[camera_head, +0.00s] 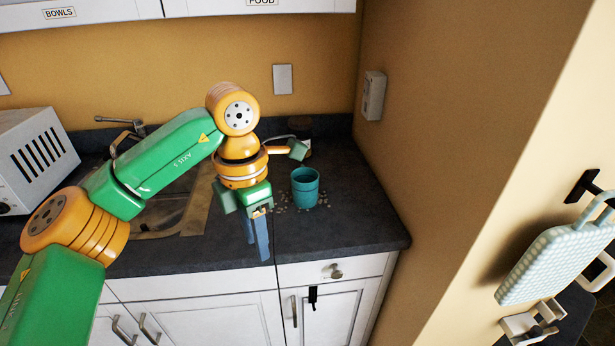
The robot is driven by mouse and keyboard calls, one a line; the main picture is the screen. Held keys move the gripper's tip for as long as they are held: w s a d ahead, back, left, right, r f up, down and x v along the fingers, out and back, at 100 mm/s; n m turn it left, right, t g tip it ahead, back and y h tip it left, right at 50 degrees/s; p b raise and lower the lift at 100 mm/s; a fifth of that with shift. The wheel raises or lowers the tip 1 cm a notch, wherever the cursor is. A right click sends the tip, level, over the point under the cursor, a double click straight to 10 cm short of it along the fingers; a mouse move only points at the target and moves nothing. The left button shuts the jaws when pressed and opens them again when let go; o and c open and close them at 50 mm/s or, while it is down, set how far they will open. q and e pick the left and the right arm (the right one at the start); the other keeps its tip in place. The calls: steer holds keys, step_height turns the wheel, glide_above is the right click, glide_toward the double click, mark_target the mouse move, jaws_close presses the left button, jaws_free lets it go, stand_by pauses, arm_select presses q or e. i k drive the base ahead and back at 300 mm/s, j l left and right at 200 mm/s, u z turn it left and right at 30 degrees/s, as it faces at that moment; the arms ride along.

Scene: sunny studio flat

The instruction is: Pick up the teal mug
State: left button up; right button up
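The teal mug (305,190) stands upright on the dark countertop, near the right end of the counter. My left gripper (257,240) is to the left of the mug and nearer the front edge, with its blue fingers pointing down. The fingers overlap closely from this angle, so I cannot tell how far apart they are. No object shows between them, and the gripper appears apart from the mug.
Small pebble-like bits lie around the mug on the countertop (365,225). A sink (155,222) is behind my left arm, and a white microwave (35,160) is at far left. A wall closes off the right side. A pale textured bag-like object (555,262) hangs there.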

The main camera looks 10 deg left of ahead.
mark_target(305, 181)
steer(key=i, duration=1.2)
